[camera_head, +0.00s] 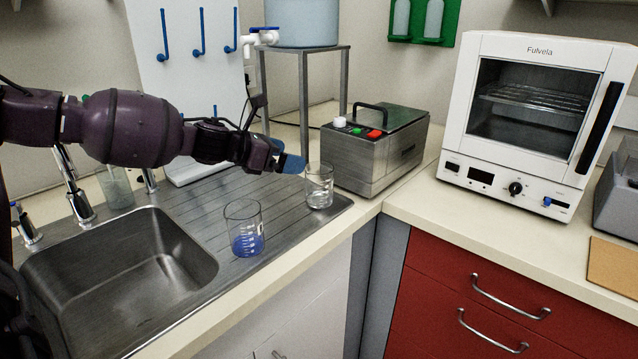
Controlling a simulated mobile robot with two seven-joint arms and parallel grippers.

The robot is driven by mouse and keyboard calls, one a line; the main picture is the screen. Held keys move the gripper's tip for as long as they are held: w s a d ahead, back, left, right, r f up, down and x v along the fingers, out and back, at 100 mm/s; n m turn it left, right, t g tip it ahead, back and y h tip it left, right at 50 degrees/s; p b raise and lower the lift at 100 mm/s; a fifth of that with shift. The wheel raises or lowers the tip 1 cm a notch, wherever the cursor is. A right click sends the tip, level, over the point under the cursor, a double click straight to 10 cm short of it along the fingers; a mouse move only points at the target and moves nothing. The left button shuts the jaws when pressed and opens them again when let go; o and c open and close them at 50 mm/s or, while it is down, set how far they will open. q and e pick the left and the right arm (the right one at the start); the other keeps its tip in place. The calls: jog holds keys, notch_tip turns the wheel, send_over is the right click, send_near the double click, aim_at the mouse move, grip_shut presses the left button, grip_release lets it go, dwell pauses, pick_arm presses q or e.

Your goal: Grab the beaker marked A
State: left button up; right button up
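Two clear glass beakers stand upright on the ribbed drainboard. The nearer beaker (243,228) holds blue liquid. The farther beaker (319,186) looks clear, with perhaps a little colourless liquid low down. I cannot read a letter A on either one. My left gripper (288,162), with blue fingertips, reaches in from the left and ends just left of the farther beaker's rim, seeming close to it. Whether its fingers are apart, or touch the glass, I cannot tell. My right gripper is not in view.
A steel sink (125,270) with taps lies at the left, and a glass vessel (116,188) stands behind it. A metal bath (374,148) stands right behind the farther beaker. A white oven (530,115) is at the right. The counter before the oven is clear.

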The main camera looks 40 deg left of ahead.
pick_arm(q)
send_near(313, 189)
jog(key=w+f, duration=0.3)
jog(key=w, duration=0.1)
jog(key=shift+w+a, duration=0.15)
jog(key=shift+w+f+b, duration=0.1)
jog(key=shift+w+b, duration=0.15)
jog(key=shift+b, duration=0.25)
jog(key=shift+w, duration=0.25)
jog(key=shift+w+d, duration=0.2)
jog(key=shift+d, duration=0.05)
jog(key=b+x, duration=0.1)
jog(key=x, duration=0.1)
jog(key=b+x, duration=0.2)
jog(key=shift+s+f, duration=0.1)
jog(key=shift+f, duration=0.2)
jog(key=shift+w+d+f+b, duration=0.15)
jog(key=shift+w+b, duration=0.15)
jog(key=shift+w, duration=0.2)
jog(key=shift+w+d, duration=0.1)
jog(key=shift+w, duration=0.1)
jog(key=shift+r, duration=0.2)
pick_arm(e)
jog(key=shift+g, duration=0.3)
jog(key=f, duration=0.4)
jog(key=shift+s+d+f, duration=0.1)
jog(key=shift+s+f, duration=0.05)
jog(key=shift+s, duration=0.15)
